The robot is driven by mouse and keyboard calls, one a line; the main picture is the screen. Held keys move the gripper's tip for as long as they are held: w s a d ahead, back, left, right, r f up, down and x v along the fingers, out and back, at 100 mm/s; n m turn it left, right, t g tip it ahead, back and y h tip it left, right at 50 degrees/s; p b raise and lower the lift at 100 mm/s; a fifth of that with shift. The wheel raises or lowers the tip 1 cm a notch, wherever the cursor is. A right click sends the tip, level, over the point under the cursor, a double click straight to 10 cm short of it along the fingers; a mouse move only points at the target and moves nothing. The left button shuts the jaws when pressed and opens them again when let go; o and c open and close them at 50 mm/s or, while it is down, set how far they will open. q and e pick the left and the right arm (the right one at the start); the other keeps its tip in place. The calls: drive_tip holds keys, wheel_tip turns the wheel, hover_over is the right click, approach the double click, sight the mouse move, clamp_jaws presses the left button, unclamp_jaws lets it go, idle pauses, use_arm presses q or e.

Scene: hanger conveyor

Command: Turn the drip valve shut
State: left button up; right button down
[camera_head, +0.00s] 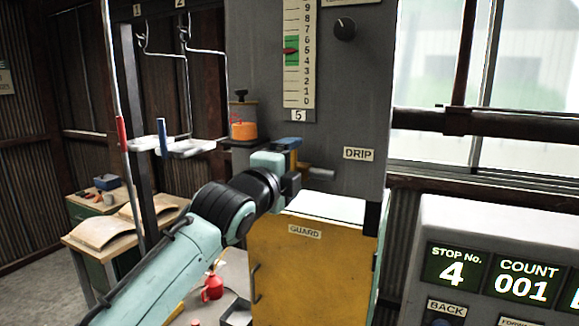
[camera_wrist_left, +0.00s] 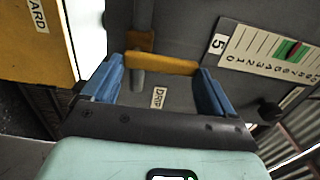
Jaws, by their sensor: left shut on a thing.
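The drip valve has a yellow handle (camera_wrist_left: 165,63) and a grey stem (camera_wrist_left: 138,82), beside the DRIP label (camera_wrist_left: 158,98) on the grey panel. In the head view the stem (camera_head: 318,173) shows left of and below the DRIP label (camera_head: 358,154). My left gripper (camera_head: 288,152) is at the valve, with its blue fingers at either end of the handle. In the left wrist view the left gripper (camera_wrist_left: 158,72) is shut on the handle, which spans between the fingers. The gripper hides most of the handle in the head view. My right gripper is not in view.
A yellow GUARD box (camera_head: 310,262) stands just below my gripper. An orange cup (camera_head: 242,130) sits close on the left. Wire hangers (camera_head: 187,60) hang at upper left. A control console (camera_head: 500,250) reads stop 4, count 001. A red can (camera_head: 213,288) stands low.

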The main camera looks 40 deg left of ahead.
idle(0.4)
use_arm(q)
drive_tip(key=o, duration=1.3)
drive_tip(key=b+v, duration=0.3)
drive_tip(key=v, duration=1)
drive_tip(key=shift+s+d, duration=0.15)
drive_tip(key=shift+d, duration=0.05)
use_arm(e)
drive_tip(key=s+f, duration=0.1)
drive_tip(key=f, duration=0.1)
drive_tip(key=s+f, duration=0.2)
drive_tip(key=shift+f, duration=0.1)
